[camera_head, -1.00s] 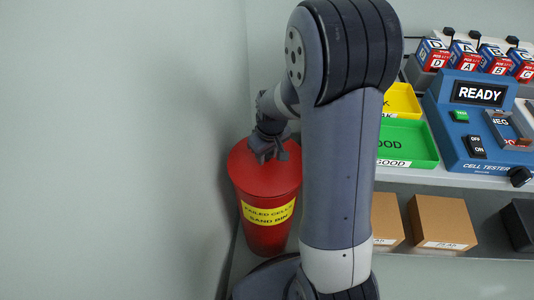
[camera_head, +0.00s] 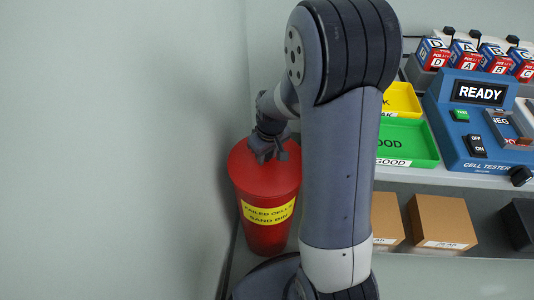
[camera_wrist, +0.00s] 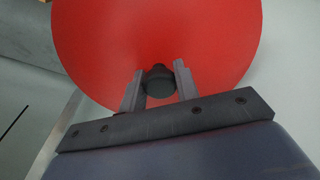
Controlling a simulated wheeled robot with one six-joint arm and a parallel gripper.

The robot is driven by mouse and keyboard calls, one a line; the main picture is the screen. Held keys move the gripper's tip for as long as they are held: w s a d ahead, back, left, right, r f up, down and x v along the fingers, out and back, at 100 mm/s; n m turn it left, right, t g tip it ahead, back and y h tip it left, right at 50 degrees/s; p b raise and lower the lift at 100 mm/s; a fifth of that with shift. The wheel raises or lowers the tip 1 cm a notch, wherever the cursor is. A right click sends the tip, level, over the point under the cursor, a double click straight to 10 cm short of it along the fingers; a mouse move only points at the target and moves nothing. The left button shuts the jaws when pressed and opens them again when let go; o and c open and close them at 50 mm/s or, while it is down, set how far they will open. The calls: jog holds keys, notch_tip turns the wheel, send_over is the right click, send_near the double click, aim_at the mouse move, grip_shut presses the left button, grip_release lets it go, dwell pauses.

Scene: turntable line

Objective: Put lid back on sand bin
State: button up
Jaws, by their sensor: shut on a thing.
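The red sand bin (camera_head: 267,232) stands upright at the lower left of my arm in the head view, with a yellow label reading "failed cells sand bin". Its red lid (camera_head: 265,180) is at the bin's top and looks level; I cannot tell whether it is fully seated. The lid fills much of the wrist view (camera_wrist: 160,35). My gripper (camera_head: 268,154) is over the lid, and in the wrist view (camera_wrist: 160,80) its two fingers are shut on the lid's dark round knob (camera_wrist: 159,80).
A wall (camera_head: 120,150) is close on the left of the bin. To the right, a shelf holds a green tray (camera_head: 425,160), a yellow tray (camera_head: 405,100) and a blue cell tester (camera_head: 445,110) showing READY. Brown boxes (camera_head: 443,222) sit below.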

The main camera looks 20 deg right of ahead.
dwell(0.4)
jog(key=o, duration=1.7)
jog(key=shift+r, duration=0.1)
jog(key=shift+r+p, duration=2.85)
jog(key=shift+r, duration=0.55)
jog(key=shift+c, duration=0.7)
grip_shut()
